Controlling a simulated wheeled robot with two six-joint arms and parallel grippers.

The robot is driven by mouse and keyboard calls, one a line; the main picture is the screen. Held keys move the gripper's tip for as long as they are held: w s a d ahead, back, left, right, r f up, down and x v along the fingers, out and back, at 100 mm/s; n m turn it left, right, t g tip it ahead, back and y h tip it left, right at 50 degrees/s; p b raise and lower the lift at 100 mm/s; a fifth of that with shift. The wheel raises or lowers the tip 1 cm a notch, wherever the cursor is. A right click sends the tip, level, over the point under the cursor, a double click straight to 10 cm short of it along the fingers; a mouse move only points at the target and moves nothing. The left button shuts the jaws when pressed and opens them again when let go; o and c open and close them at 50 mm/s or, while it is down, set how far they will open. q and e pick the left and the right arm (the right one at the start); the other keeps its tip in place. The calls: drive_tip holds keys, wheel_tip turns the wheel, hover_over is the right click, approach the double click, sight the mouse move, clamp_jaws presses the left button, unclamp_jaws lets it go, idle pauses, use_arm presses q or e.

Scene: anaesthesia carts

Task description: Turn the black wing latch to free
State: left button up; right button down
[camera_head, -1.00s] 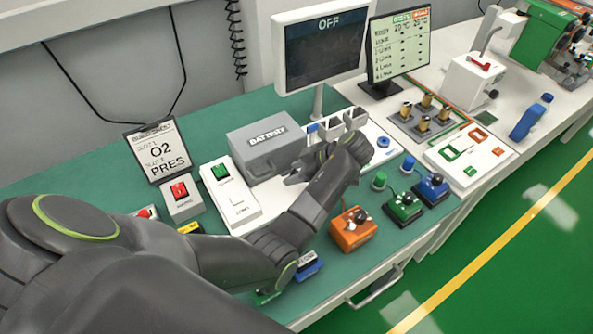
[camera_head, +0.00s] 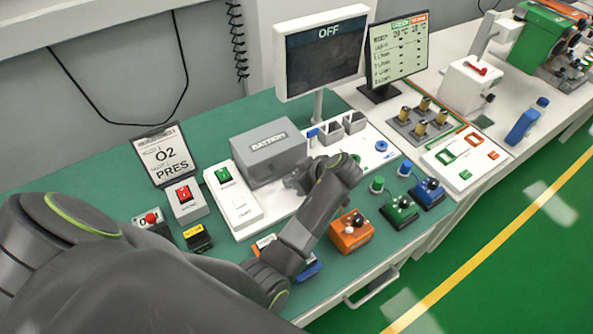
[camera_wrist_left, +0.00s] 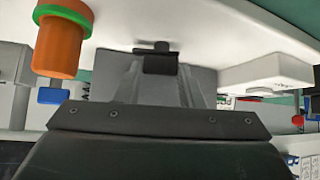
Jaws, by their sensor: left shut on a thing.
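In the left wrist view the black wing latch (camera_wrist_left: 158,63) shows between the tips of my left gripper (camera_wrist_left: 158,70), in front of a grey surface. The two grey fingers are shut on the latch. Its exact angle is hard to tell. My right gripper is in neither view.
A white panel with a green switch (camera_head: 223,174) lies left of the gripper. An orange block with knobs (camera_head: 352,230), green (camera_head: 400,208) and blue (camera_head: 428,193) knob blocks stand to the right. A dark screen reading OFF (camera_head: 320,55) rises behind.

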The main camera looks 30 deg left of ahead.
use_arm(q)
drive_tip(key=shift+s+m+t+h+p, duration=0.2)
drive_tip(key=shift+m+t+h+p, duration=0.3)
drive_tip(key=shift+m+t+p, duration=0.85)
drive_tip(key=shift+m+b, duration=0.35)
drive_tip(key=o, duration=0.7)
drive_tip(key=shift+r, duration=0.1)
